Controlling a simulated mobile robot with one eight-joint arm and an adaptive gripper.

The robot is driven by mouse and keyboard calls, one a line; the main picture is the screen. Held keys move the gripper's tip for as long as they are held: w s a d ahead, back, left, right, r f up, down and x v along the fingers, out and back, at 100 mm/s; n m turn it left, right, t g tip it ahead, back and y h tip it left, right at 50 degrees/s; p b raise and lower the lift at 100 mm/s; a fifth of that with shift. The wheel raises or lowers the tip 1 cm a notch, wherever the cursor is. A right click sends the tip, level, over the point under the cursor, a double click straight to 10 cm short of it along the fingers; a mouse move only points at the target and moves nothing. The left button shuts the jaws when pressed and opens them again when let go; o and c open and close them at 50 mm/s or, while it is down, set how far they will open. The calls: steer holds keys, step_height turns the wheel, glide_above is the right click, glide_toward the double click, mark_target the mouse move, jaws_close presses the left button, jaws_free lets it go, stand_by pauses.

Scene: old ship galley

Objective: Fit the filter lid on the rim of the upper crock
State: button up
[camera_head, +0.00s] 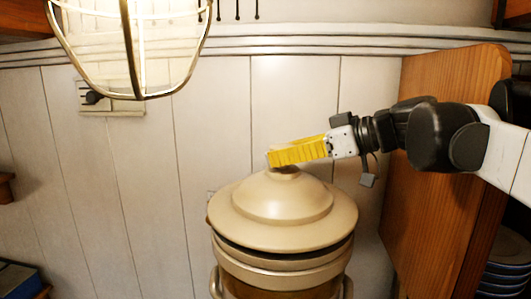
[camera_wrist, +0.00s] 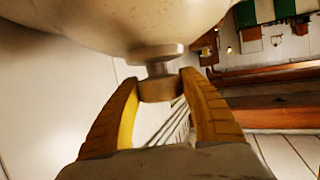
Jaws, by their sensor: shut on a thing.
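The filter lid (camera_head: 283,209) is a beige domed disc in the middle of the head view. It is just above the upper crock (camera_head: 285,272), slightly tilted, with a dark gap between its underside and the crock's rim. I cannot tell whether any edge of it touches. My gripper (camera_head: 285,155), with yellow fingers, reaches in from the right and is shut on the lid's knob. In the wrist view my gripper's fingers (camera_wrist: 160,95) close on both sides of the knob, and the lid (camera_wrist: 130,25) fills the top left.
A caged lamp (camera_head: 135,45) hangs at the upper left, near the camera. A wooden panel (camera_head: 435,170) stands to the right of the crock, with stacked plates (camera_head: 507,265) beyond it. A white plank wall (camera_head: 150,190) is behind. Space left of the crock is clear.

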steer(key=shift+f+b, duration=0.55)
steer(key=shift+f, duration=0.25)
stand_by(0.9)
steer(key=o, duration=1.5)
steer(key=shift+c, duration=0.2)
steer(key=shift+f, duration=0.1)
